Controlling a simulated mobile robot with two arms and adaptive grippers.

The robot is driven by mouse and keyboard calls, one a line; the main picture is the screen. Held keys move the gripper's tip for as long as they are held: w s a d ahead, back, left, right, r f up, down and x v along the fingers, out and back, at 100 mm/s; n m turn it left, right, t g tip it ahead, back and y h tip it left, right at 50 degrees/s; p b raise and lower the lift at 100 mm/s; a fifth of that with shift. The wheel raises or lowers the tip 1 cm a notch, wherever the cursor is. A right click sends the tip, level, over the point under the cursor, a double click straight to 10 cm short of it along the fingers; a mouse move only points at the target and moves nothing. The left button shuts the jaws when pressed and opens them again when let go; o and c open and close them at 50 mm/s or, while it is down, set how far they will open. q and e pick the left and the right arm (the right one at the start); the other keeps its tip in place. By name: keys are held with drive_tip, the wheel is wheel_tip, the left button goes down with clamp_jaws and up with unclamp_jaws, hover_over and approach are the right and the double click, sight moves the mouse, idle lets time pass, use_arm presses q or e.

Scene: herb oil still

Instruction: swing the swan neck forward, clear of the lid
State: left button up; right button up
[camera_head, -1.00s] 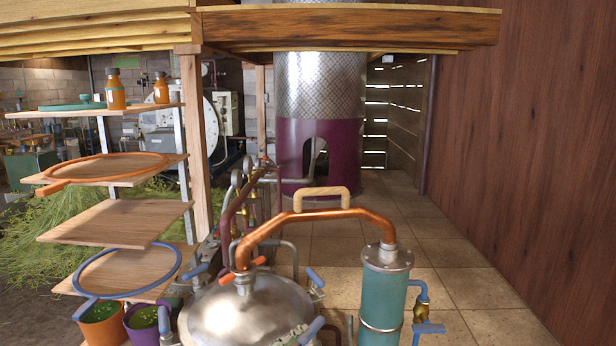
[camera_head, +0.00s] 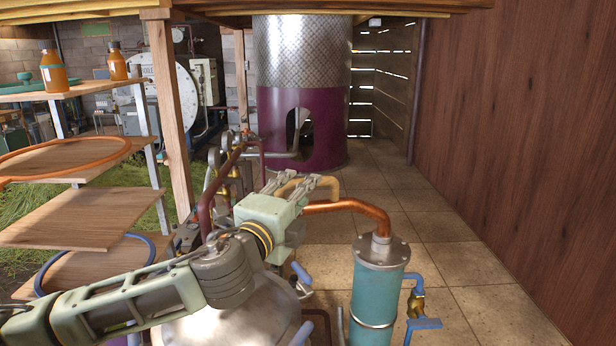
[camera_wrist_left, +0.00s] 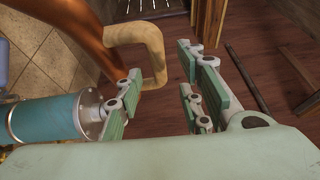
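The swan neck (camera_head: 355,206) is a copper pipe that bends down into the top of a teal condenser (camera_head: 379,285). Its other end, over the steel lid (camera_head: 240,315), is hidden behind my left arm. Its wooden handle (camera_head: 325,184) shows just beyond my left gripper (camera_head: 289,184). My right gripper is in neither view.
Wooden shelves (camera_head: 82,218) with hoops and orange bottles (camera_head: 54,72) stand at the left. A blue-handled valve (camera_head: 417,302) sticks out right of the condenser. A wooden wall (camera_head: 530,130) closes the right side. The tiled floor (camera_head: 450,240) is clear.

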use_arm(q)
drive_tip(key=p+x, duration=0.2)
drive_tip(key=x, duration=0.3)
drive_tip(key=shift+w+a+f, duration=0.1)
drive_tip(key=shift+w+a, duration=0.05)
drive_tip(key=shift+w, duration=0.2)
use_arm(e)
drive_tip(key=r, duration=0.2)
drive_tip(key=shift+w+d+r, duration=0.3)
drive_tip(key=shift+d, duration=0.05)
use_arm(q)
clamp_jaws()
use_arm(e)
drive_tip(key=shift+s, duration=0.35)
use_arm(q)
drive_tip(key=shift+f, duration=0.1)
